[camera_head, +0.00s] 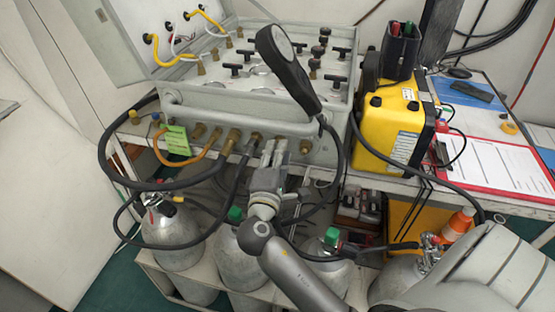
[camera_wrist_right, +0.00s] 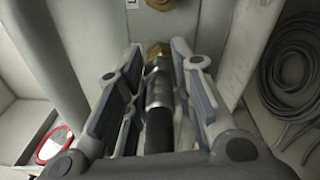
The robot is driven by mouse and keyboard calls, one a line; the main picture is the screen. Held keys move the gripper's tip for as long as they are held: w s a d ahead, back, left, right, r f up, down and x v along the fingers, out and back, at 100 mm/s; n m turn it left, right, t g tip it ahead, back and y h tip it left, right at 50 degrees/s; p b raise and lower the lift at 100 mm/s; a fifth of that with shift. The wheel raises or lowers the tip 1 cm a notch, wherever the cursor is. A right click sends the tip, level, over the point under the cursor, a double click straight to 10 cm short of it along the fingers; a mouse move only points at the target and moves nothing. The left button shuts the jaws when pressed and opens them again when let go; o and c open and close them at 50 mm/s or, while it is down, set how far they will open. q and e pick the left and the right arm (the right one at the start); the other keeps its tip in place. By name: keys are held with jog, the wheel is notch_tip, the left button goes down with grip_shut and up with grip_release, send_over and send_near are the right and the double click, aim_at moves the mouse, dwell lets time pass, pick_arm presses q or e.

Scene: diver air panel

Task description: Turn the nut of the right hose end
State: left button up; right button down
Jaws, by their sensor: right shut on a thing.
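The air panel (camera_head: 250,105) stands on the bench with a row of brass fittings along its front lower face. In the right wrist view, a black hose (camera_wrist_right: 158,132) ends in a dark grey metal sleeve and nut (camera_wrist_right: 159,92) below a brass fitting (camera_wrist_right: 158,52) on the panel. My right gripper (camera_head: 273,153) is at the panel's front face. In the right wrist view its two fingers (camera_wrist_right: 160,72) stand on either side of the hose end and are shut on it. The finger pads partly hide the nut's sides. My left gripper is not in view.
Black hoses (camera_head: 128,183) loop in front of the panel. Grey cylinders (camera_head: 172,235) stand in a rack below the bench. A yellow case (camera_head: 385,130) and a red clipboard (camera_head: 490,165) are at the right. A black-backed gauge (camera_head: 287,68) rises over the panel.

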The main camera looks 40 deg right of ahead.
jog(key=shift+a+f+m, duration=0.1)
jog(key=shift+f+m, duration=0.2)
jog(key=shift+f, duration=0.05)
dwell(0.3)
jog(key=c, duration=1.4)
grip_release()
jog(key=shift+s, duration=0.1)
jog(key=shift+c, duration=0.2)
jog(key=shift+o, duration=1.2)
jog(key=shift+a+r, duration=0.1)
jog(key=shift+r, duration=0.1)
jog(key=v, duration=1.2)
